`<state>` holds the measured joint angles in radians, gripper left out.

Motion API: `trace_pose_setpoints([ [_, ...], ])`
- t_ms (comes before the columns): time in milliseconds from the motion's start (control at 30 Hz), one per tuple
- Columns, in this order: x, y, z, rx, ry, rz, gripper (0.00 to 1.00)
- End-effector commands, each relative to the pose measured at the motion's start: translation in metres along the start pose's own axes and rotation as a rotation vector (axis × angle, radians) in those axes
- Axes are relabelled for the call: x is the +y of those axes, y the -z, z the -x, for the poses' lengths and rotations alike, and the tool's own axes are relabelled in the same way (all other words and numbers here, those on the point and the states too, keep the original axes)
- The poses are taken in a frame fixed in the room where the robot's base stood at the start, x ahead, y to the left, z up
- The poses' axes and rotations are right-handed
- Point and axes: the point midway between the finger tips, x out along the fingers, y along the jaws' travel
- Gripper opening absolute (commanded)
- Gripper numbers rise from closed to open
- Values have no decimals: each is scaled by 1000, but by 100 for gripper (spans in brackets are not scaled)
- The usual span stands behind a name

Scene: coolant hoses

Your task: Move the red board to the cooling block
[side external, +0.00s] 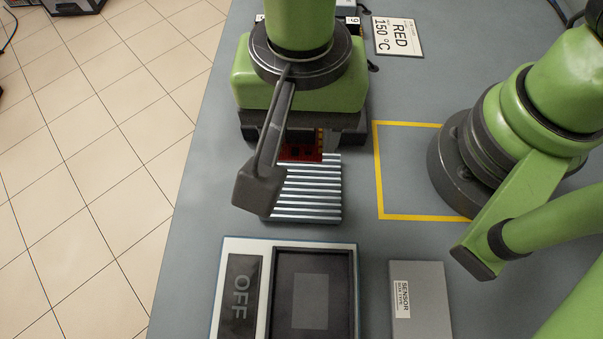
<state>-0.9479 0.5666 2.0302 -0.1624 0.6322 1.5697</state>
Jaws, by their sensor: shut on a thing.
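The red board (302,153) shows as a small red strip with dark parts on it, just below the front of my gripper (304,132). My gripper is shut on the board; its fingertips are mostly hidden under its own body. The cooling block (308,204), with several pale metal fins, lies right below and in front of the board. The board's front edge overlaps the far fins in this view. I cannot tell whether it touches them. My gripper and a dark arm piece hide the rest of the board and the block's left part.
A white unit with a dark plate (311,302) and an OFF panel (239,298) stands in front. A grey sensor box (425,308) is to its right. A yellow outlined square (407,216) lies right of the block, beside my base. A RED 150 °C sign (398,37) lies behind.

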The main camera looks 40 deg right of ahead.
Motion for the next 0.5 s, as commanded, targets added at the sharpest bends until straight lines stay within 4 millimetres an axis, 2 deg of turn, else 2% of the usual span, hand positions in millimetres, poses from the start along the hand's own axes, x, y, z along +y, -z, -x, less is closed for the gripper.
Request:
trace_pose_setpoints([
  [100,1,-7,-14,1,-5,0,21],
  [300,2,-7,-50,1,-5,-2,21],
  [500,1,-7,-71,0,-4,-3,21],
])
